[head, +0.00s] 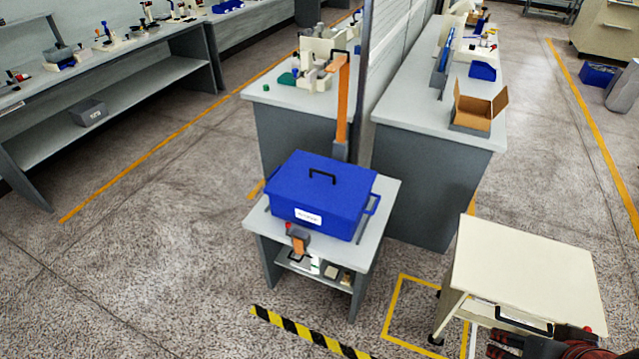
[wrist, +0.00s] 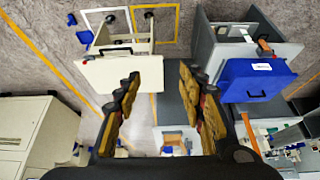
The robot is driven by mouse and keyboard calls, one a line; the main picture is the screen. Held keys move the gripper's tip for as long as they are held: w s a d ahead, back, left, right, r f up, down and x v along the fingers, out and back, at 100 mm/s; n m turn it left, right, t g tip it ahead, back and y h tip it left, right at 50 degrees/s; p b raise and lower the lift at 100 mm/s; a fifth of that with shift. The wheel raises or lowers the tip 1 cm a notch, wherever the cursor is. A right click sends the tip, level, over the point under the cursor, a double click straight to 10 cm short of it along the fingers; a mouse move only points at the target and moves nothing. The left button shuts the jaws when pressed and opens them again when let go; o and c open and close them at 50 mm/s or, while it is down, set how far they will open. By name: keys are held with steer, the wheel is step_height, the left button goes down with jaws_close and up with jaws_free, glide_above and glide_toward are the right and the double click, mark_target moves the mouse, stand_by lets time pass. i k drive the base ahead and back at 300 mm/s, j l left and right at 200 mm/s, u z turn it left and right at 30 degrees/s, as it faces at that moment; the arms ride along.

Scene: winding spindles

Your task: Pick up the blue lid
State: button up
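The blue lid (head: 300,182) lies on a blue box (head: 300,212) with a white label on its front. A black arched handle (head: 322,174) stands on the lid's top. The box sits on a small grey table (head: 376,238) in the middle of the head view. In the wrist view the blue lid (wrist: 270,86) shows at the right, beyond the fingers. My gripper (wrist: 159,76) is open and empty, its two fingers well apart. It is away from the lid. Part of my arm's end shows at the lower right of the head view.
A cream cart (head: 525,270) stands right of the small table, near my arm. An orange post (head: 342,105) rises behind the box. Workbenches (head: 430,120) with an open cardboard box (head: 478,106) stand behind. The floor left of the table is clear.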

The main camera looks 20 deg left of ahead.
mark_target(338, 190)
steer(key=i+j+u, duration=0.1)
steer(key=j, duration=0.35)
steer(key=i+j+u, duration=0.1)
steer(key=i+j, duration=0.15)
steer(key=j, duration=0.25)
steer(key=i+j, duration=0.2)
steer(key=j, duration=0.2)
steer(key=i+j+u, duration=0.15)
steer(key=j, duration=0.3)
steer(key=i+j+u, duration=0.1)
steer(key=i+j, duration=0.15)
steer(key=j, duration=0.2)
steer(key=i+j+u, duration=0.1)
steer(key=j, duration=0.3)
steer(key=i, duration=0.1)
